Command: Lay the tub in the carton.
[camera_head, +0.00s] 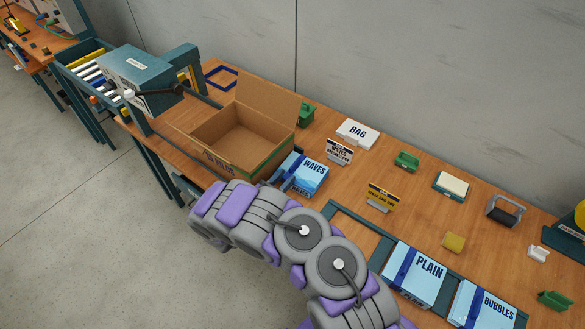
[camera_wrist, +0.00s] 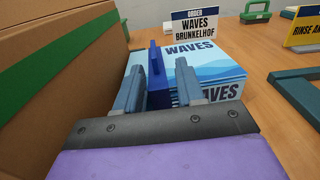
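The light-blue WAVES tub (camera_head: 311,174) is beside the right side of the open brown carton (camera_head: 272,161). In the wrist view, the WAVES tub (camera_wrist: 215,72) has a dark blue upright strip between the two fingers of my gripper (camera_wrist: 160,92). The carton wall (camera_wrist: 60,80) rises just left of the fingers. The carton's inside looks empty where visible, with its back flap up. The tub's underside is hidden, so I cannot tell whether it touches the table.
The PLAIN tub (camera_head: 416,276) and BUBBLES tub (camera_head: 484,306) sit in a teal rack (camera_head: 341,212) with an empty bay left of PLAIN. A WAVES order sign (camera_head: 340,151) and yellow sign (camera_head: 382,197) stand behind. A teal machine (camera_head: 140,80) stands left of the carton.

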